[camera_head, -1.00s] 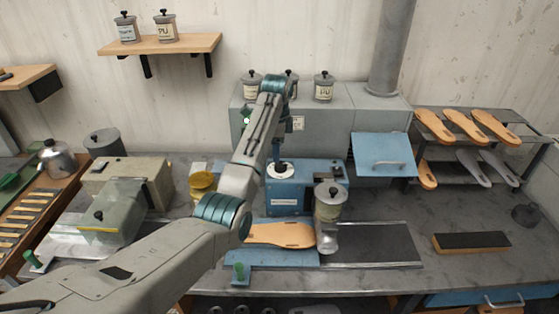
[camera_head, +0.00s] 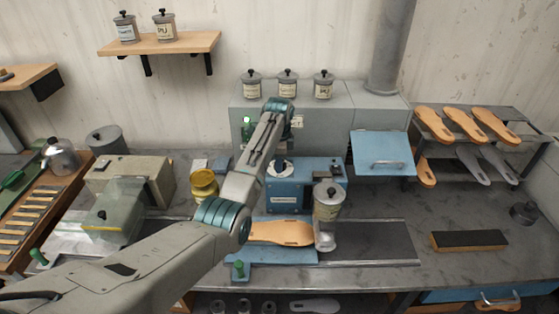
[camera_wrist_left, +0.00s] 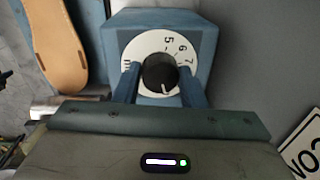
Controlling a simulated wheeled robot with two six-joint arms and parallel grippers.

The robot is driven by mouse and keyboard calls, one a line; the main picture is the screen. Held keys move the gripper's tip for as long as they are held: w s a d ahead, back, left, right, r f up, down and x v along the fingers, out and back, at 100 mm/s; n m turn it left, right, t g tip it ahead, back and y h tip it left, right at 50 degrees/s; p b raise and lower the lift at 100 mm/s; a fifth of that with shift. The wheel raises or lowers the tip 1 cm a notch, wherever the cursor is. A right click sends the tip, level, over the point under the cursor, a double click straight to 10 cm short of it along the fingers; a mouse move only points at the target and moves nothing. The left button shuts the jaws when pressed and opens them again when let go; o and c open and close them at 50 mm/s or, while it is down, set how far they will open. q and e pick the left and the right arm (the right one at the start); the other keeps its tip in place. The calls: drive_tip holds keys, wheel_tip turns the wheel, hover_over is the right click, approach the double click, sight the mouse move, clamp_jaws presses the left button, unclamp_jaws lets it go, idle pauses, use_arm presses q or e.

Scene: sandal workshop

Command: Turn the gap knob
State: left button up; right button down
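The gap knob (camera_wrist_left: 160,73) is a round black knob with a white pointer mark, on a white dial (camera_wrist_left: 150,46) marked 5, 6, 7 and mm. The dial is on a blue housing (camera_wrist_left: 198,40); in the head view this is part of the blue machine (camera_head: 287,197). My left gripper (camera_wrist_left: 160,78) has one blue finger on each side of the knob. A thin strip of dial seems to show between each finger and the knob, so it looks open around it. In the head view my left arm partly hides the gripper. My right gripper is in neither view.
An orange sole (camera_head: 280,233) lies on the machine's bed, beside a canister (camera_head: 328,203) on a grey stand. A yellow round part (camera_head: 203,183) is left of my arm. A brush-like block (camera_head: 468,240) lies at the right, with bare bench around it.

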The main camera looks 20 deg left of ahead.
use_arm(q)
drive_tip(key=shift+r+n, duration=0.1)
drive_tip(key=shift+n, duration=1.1)
drive_tip(key=n, duration=0.2)
drive_tip(key=shift+n, duration=0.3)
drive_tip(key=n, duration=0.3)
drive_tip(key=shift+d+n, duration=0.1)
drive_tip(key=shift+n, duration=0.2)
drive_tip(key=n, duration=0.3)
drive_tip(key=shift+n+g+y, duration=0.3)
drive_tip(key=shift+n, duration=0.1)
drive_tip(key=n, duration=0.3)
drive_tip(key=shift+n, duration=0.4)
drive_tip(key=shift+w+d+n, duration=0.1)
drive_tip(key=shift+n, duration=0.7)
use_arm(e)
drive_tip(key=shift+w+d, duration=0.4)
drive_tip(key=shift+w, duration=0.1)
